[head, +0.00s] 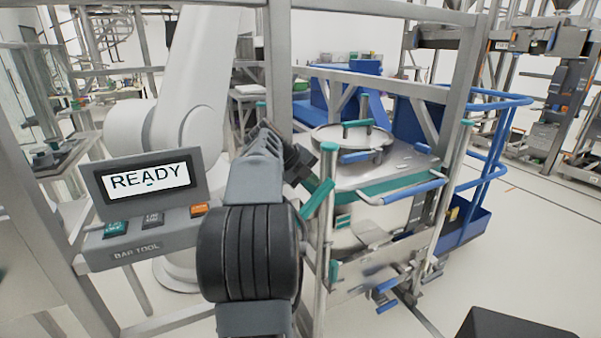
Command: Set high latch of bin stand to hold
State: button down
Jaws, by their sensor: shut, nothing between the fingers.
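The bin stand (324,250) is a metal frame right of centre with silver posts. A lower teal part (334,271) sits further down the same post. My gripper (303,165) is dark and shut, with nothing in it. It is just above and left of the teal lever. My arm hides part of the stand's left side; whether the fingertips touch the lever is unclear.
A control panel (148,215) marked BAR TOOL, with a READY screen (150,181), stands at the left. Grey frame bars (278,75) rise behind my gripper. A blue-railed cart (470,235) stands right of the stand. Open white floor (530,250) lies at the right.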

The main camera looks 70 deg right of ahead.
aim_at(324, 186)
jog(key=shift+x, duration=1.45)
jog(key=shift+s+d+r+p, duration=0.2)
jog(key=shift+d+r+p, duration=0.05)
jog(key=shift+p, duration=0.9)
jog(key=shift+s+d+f+t+y+p, duration=0.3)
jog(key=shift+t+y+p, duration=0.1)
jog(key=shift+p, duration=0.7)
jog(key=shift+f, duration=0.4)
jog(key=shift+r+p, duration=0.1)
jog(key=shift+p, duration=0.2)
